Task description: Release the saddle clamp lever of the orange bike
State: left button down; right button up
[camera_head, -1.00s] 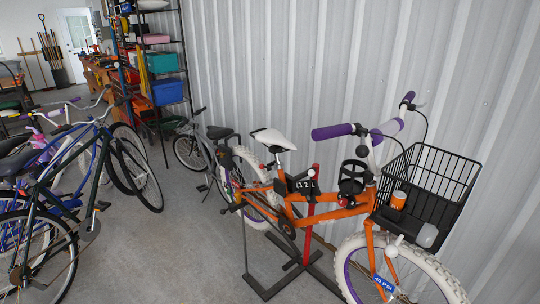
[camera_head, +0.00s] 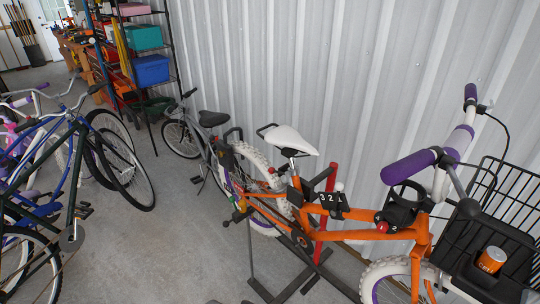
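The orange bike (camera_head: 345,234) stands at the right, on a dark stand with a red post (camera_head: 327,192). Its white saddle (camera_head: 291,138) sits on a short seat post, with a black loop (camera_head: 266,129) at its rear. The saddle clamp area (camera_head: 294,178) is below the saddle, where the post meets the frame. The clamp lever is too small to make out, so I cannot tell its position. Neither of my grippers is in view.
A black basket (camera_head: 500,230) holding an orange can (camera_head: 491,260) and the purple-gripped handlebar (camera_head: 409,167) stick out at the right. A grey bike (camera_head: 205,140) stands behind. Several bikes (camera_head: 120,165) are at the left. Bare concrete floor (camera_head: 165,235) lies between. A corrugated wall (camera_head: 350,75) backs the orange bike.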

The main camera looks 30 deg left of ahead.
aim_at(272, 170)
jog(key=i+j, duration=0.45)
jog(key=j, duration=0.25)
jog(key=i+j, duration=0.25)
jog(key=j, duration=0.1)
